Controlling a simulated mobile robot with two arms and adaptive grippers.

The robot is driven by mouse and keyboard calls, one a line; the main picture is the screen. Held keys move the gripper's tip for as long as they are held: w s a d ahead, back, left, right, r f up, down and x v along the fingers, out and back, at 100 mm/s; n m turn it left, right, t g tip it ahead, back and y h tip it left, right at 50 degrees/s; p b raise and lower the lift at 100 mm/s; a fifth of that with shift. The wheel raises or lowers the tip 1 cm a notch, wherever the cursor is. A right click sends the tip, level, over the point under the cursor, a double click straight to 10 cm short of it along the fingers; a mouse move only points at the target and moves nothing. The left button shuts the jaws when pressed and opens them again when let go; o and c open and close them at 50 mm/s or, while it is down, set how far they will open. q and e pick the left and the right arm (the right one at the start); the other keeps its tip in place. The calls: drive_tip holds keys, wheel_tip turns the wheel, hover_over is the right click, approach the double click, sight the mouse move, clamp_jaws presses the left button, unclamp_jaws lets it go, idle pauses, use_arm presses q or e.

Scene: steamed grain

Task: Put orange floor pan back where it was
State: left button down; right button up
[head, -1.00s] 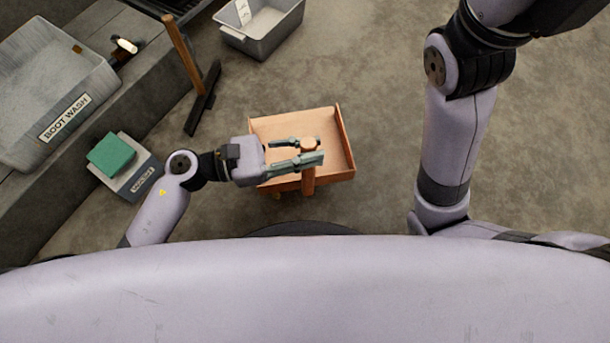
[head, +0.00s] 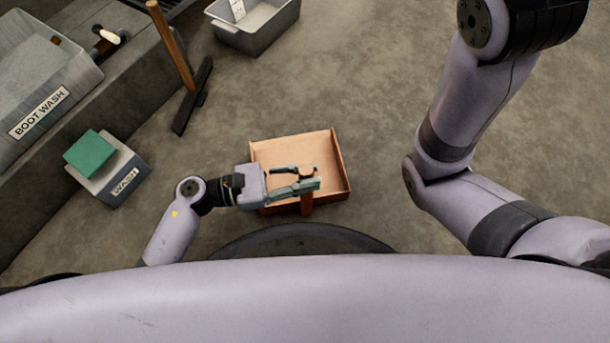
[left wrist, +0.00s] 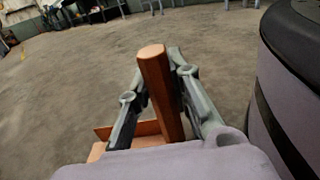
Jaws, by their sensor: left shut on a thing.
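The orange floor pan (head: 287,147) is a shallow open tray with low walls and an upright handle at its near side. My left gripper (head: 316,177) is shut on the top part of that handle, above the pan. In the left wrist view the handle (left wrist: 155,80) stands between the two fingers (left wrist: 158,88), and a bit of the pan's orange wall (left wrist: 108,131) shows low behind them. Whether the pan touches the floor is hard to tell. My right arm shows at the right in the head view, but its gripper is out of view.
A grey tub (head: 262,32) stands at the top, beside a wooden-handled floor squeegee (head: 193,100). A small grey box labelled WASH (head: 124,176) with a green block (head: 90,153) is at the left, near the boot wash basin (head: 40,75) on a ledge. Floor right of the pan is clear.

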use_arm(q)
drive_tip(key=shift+f, duration=0.15)
drive_tip(key=c, duration=1.5)
unclamp_jaws()
drive_tip(key=shift+o, duration=0.2)
